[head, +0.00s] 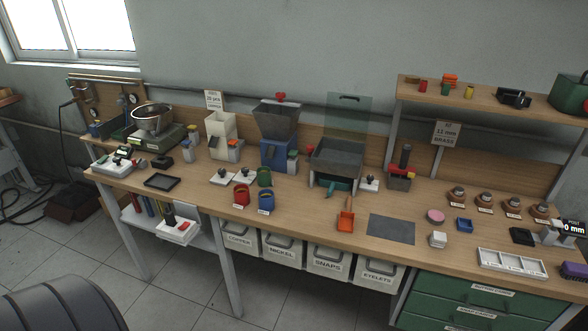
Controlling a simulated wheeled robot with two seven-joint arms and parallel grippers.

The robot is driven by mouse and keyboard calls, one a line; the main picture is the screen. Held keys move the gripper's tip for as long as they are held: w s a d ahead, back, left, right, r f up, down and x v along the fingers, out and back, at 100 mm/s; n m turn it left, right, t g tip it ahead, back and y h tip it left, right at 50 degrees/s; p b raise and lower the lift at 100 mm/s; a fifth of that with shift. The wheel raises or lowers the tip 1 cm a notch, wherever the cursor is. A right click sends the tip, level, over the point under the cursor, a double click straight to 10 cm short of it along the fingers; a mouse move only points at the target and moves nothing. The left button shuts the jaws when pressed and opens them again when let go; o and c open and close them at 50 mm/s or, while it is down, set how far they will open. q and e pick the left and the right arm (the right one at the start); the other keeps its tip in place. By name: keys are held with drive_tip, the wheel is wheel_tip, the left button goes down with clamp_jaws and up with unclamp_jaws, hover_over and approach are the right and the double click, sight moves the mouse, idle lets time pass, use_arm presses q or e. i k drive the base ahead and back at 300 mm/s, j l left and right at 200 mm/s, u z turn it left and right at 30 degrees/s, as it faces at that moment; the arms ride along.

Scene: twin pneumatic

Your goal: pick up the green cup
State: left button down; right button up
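A small green cup (264,177) stands on the wooden workbench (300,208), just in front of the blue machine with the dark hopper (277,138). A red cup (241,194) and a blue cup (266,201) stand in front of it, nearer the bench's front edge, both with labels. The blue cup is close to the green one. Neither of my grippers is in view.
White switch boxes (222,176) lie left of the green cup. A dark bin with a clear raised guard (336,158) stands to its right. An orange scoop (346,217) and grey mat (391,229) lie further right. Labelled drawers (327,262) hang below the bench.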

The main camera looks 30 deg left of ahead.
sight(265, 179)
drive_tip(key=u, duration=1.25)
